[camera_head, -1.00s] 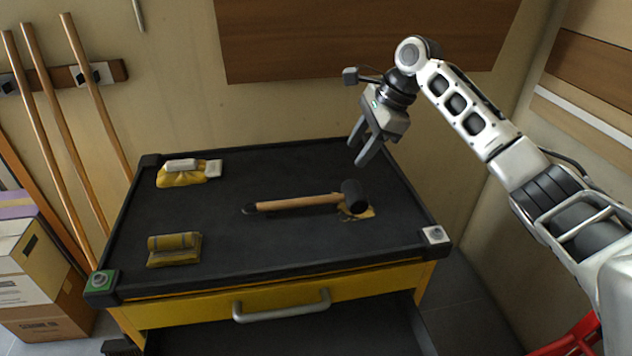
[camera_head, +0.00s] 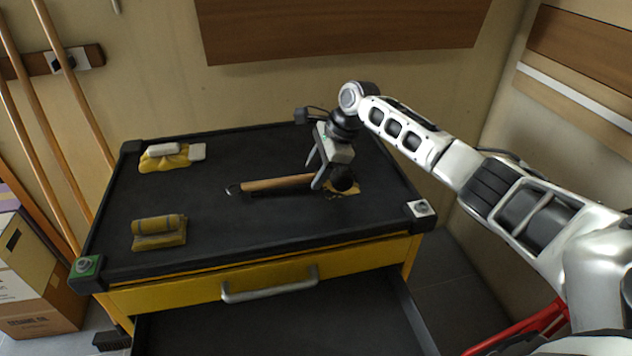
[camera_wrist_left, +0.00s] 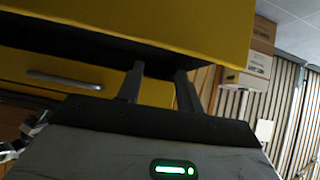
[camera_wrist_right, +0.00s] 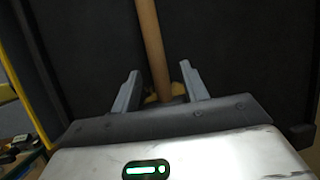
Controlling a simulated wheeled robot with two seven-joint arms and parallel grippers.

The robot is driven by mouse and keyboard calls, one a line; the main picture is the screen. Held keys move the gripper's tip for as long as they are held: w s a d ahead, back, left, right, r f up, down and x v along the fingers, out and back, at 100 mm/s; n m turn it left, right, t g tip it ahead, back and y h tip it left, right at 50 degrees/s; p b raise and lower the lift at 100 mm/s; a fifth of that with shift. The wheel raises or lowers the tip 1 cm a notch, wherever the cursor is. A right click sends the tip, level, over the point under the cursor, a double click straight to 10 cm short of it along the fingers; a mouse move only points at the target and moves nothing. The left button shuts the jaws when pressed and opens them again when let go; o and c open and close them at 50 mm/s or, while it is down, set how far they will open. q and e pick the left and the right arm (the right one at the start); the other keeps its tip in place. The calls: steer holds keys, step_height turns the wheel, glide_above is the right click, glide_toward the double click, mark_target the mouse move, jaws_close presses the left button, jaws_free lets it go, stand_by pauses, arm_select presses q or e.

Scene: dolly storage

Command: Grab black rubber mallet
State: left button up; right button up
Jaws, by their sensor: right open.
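The black rubber mallet lies on the dark top of the yellow cabinet, its wooden handle (camera_head: 277,184) pointing left and its black head (camera_head: 345,184) at the right, partly hidden by my gripper. My right gripper (camera_head: 314,174) is open just above the handle near the head. In the right wrist view the handle (camera_wrist_right: 152,45) runs between the open fingers (camera_wrist_right: 160,88); I see no contact. My left gripper (camera_wrist_left: 158,82) is outside the head view; its fingers stand apart with nothing between them, facing the yellow cabinet.
The cabinet top (camera_head: 240,225) has raised dark edges. Yellow gloves with a white item (camera_head: 170,157) lie at its back left, and a yellow bundle (camera_head: 158,232) at its front left. A drawer (camera_head: 270,318) stands open below. Boxes (camera_head: 35,285) and poles are at the left.

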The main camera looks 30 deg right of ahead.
steer(key=shift+b+x, duration=0.5)
steer(key=shift+x, duration=0.25)
steer(key=shift+s+r, duration=0.1)
jaws_close()
steer(key=shift+r, duration=0.15)
